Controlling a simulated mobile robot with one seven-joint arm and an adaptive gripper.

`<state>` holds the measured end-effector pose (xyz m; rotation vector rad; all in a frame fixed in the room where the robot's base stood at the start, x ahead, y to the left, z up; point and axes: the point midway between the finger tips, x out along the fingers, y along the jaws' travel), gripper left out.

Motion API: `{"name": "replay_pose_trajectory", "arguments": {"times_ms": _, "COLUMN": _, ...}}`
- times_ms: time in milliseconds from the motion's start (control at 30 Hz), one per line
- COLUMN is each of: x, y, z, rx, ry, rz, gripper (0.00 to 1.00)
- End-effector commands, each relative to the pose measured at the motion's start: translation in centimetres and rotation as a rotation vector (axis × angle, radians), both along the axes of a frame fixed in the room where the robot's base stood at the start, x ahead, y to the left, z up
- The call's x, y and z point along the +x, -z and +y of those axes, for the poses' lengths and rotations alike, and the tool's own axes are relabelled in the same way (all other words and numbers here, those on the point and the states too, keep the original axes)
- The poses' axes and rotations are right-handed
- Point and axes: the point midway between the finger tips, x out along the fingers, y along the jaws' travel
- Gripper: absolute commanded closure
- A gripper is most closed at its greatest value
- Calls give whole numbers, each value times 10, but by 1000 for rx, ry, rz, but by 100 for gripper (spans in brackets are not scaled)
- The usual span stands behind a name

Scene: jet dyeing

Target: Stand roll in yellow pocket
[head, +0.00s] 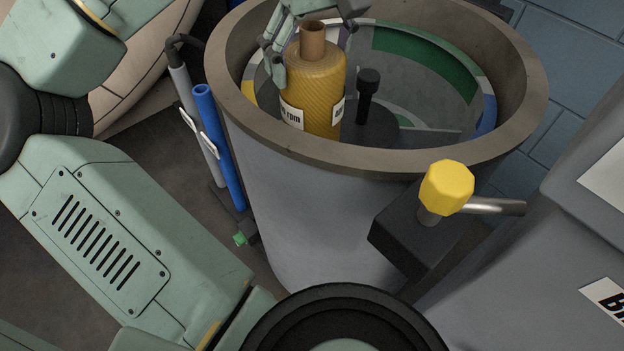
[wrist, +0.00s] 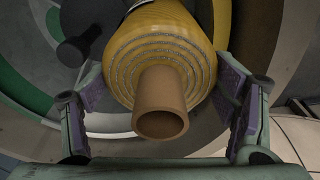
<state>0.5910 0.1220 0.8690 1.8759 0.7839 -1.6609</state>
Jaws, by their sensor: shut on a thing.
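The roll (head: 316,88) is a yellow-orange wound cylinder with white labels and a brown core tube sticking out of its top. It stands roughly upright inside the round vat's opening, and the front rim hides its lower end. My gripper (wrist: 158,95) is shut on the roll, with a finger on each side near the core end. The yellow pocket shows as a yellow stretch of the vat's inner wall (head: 249,92), left of the roll, and as a yellow band (wrist: 222,25) in the wrist view. I cannot tell whether the roll touches the pocket floor.
The grey vat (head: 300,220) has a thick brown rim. A black knobbed post (head: 368,95) rises from its middle, just right of the roll. Green (head: 425,55) and blue (head: 488,112) wall sections lie farther right. A yellow-knobbed handle (head: 446,186) is outside in front; a blue tube (head: 219,145) stands at left.

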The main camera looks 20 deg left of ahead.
Motion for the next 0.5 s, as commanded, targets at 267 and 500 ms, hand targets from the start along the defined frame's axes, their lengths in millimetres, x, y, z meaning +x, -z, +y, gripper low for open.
{"name": "replay_pose_trajectory", "arguments": {"times_ms": 267, "x": 0, "y": 48, "z": 0, "rx": -1, "ry": -1, "rz": 1, "gripper": 82}}
{"name": "replay_pose_trajectory", "arguments": {"times_ms": 500, "x": 0, "y": 68, "z": 1, "rx": 1, "ry": -2, "rz": 1, "gripper": 82}}
